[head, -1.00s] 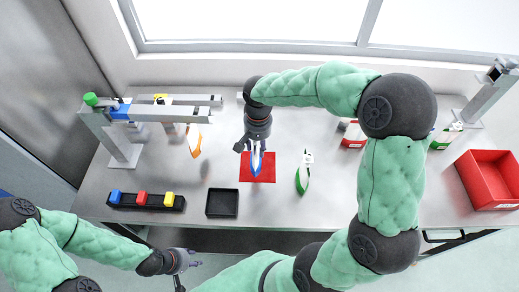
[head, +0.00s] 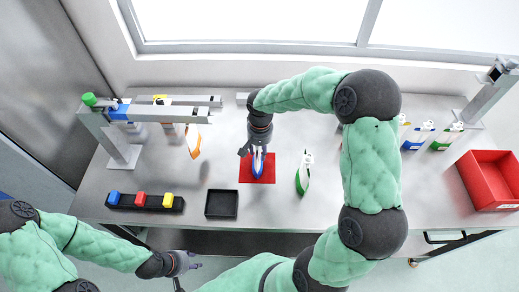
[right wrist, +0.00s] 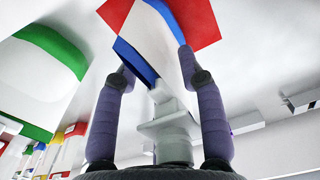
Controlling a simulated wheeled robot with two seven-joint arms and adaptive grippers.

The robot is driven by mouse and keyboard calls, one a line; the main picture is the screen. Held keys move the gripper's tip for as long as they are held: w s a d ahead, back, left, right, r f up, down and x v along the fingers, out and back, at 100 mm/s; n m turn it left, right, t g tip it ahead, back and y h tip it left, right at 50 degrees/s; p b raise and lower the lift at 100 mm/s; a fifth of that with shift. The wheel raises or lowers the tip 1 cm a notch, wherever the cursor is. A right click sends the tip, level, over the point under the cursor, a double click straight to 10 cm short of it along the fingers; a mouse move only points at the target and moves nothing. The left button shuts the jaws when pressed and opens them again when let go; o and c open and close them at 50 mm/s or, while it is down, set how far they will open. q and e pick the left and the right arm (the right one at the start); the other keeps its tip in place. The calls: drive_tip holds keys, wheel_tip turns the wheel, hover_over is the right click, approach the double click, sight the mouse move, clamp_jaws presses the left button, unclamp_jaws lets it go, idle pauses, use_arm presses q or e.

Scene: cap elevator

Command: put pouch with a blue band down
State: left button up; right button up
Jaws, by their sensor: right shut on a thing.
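The pouch with a blue band (head: 258,166) is white and blue. It is upright over the red mat (head: 244,176) in the head view. My right gripper (head: 258,150) is shut on the top of this pouch. In the right wrist view the pouch (right wrist: 138,60) stands between the two fingers, with the red mat (right wrist: 202,20) around its lower end. I cannot tell whether the pouch touches the mat. My left gripper (head: 187,272) is open and empty, low in front of the table.
A green-banded pouch (head: 303,178) is close right of the mat, and an orange one (head: 194,141) is to its left. A black tray (head: 221,204), a rack of coloured blocks (head: 146,201), a metal rail (head: 170,112) and a red bin (head: 488,182) are around.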

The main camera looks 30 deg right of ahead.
drive_tip(key=shift+f, duration=0.2)
drive_tip(key=o, duration=1)
drive_tip(key=shift+r, duration=0.2)
drive_tip(key=shift+r, duration=0.3)
wheel_tip(320, 180, up, 11)
drive_tip(key=shift+r+p, duration=0.2)
drive_tip(key=shift+p, duration=0.55)
